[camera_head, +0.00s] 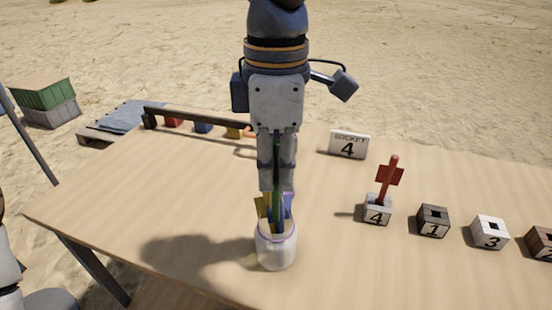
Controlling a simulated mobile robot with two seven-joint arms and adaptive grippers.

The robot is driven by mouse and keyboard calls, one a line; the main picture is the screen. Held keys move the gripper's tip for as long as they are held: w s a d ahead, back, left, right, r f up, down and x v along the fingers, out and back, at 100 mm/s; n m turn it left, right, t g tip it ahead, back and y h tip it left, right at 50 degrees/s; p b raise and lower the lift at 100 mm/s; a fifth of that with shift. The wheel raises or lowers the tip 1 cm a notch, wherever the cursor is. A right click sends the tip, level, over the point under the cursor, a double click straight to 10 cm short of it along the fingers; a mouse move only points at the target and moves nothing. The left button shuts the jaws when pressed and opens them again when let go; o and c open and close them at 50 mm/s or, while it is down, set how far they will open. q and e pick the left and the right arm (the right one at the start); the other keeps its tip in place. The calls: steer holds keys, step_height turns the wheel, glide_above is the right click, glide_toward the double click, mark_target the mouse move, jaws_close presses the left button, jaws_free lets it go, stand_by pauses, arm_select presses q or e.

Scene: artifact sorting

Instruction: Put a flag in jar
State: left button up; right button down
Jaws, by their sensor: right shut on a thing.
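A white jar (277,253) stands on the table near its front edge, with yellow and blue-purple flags showing at its mouth. My right gripper (277,186) points straight down over the jar and is shut on a green flag (279,213). The flag's green shaft shows between the fingers, and its lower part is at or inside the jar's mouth. I cannot tell how deep it reaches. A red flag (391,177) stands upright in the block numbered 4 (377,211), to the right. My left gripper is not in view.
Blocks numbered 1 (432,222), 3 (489,234) and 2 (541,243) continue the row to the right. A "SOCKET 4" sign (349,145) stands behind. A dark rail (200,118) and coloured blocks lie along the back edge. The table's left side is clear.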

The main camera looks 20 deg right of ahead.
steer(key=shift+f, duration=1.3)
steer(key=c, duration=1.6)
jaws_free()
steer(key=shift+c, duration=0.2)
steer(key=shift+r, duration=0.1)
step_height(320, 180, up, 12)
steer(key=shift+f, duration=0.1)
